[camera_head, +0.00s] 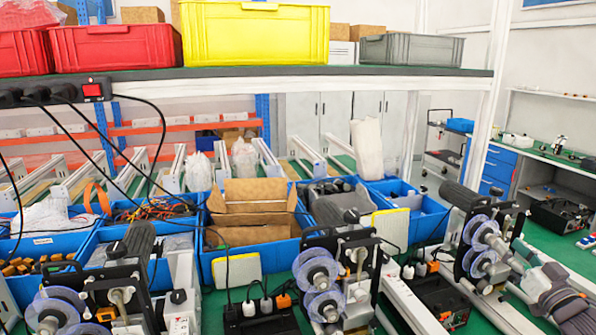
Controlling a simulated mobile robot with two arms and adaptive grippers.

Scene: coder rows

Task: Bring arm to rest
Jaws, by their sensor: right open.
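My right arm comes in at the lower right corner, with grey and dark sections. My right gripper (516,268) is at its end, pointing left toward the coder machine (484,240) at the right. The gripper is open and I see nothing held in it. It is close beside the machine's clear reels; I cannot tell whether it touches them. My left arm and left gripper are not in view.
More coder machines stand at the middle (335,275) and left (110,290). Blue bins (275,262) with cardboard and parts stand behind them. A shelf (400,72) above carries red, yellow (255,35) and grey crates. Black cables (160,130) hang at the left.

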